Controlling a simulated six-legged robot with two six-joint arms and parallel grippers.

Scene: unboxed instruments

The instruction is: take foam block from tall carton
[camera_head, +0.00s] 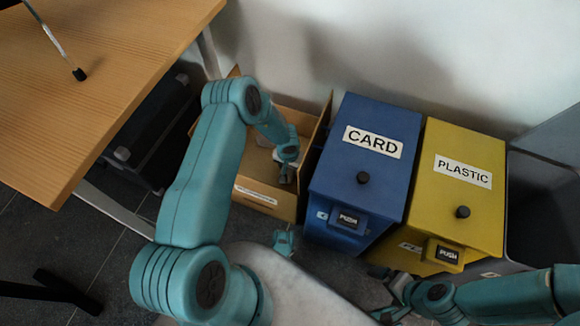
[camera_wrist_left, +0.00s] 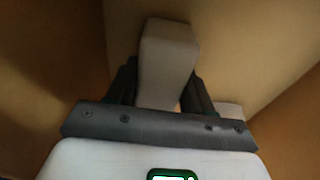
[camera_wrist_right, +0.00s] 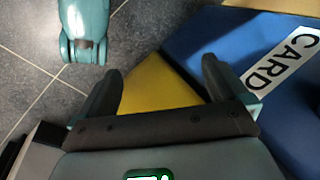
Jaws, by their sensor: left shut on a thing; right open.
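The tall carton (camera_head: 272,203) is an open brown cardboard box on the floor, left of the blue bin, with a label on its front. My left gripper (camera_head: 285,172) reaches down inside it. In the left wrist view my left gripper (camera_wrist_left: 160,95) is shut on a pale foam block (camera_wrist_left: 168,50), with brown carton walls around it. A light piece also shows at the right of the fingers there; I cannot tell what it is. My right gripper (camera_head: 392,296) is low in the head view. In the right wrist view my right gripper (camera_wrist_right: 165,90) is open and empty.
A blue CARD bin (camera_head: 340,185) stands close right of the carton, then a yellow PLASTIC bin (camera_head: 470,210) and a dark open bin (camera_head: 545,205). A wooden table (camera_head: 100,80) is at upper left, with a dark case (camera_head: 160,130) beneath it.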

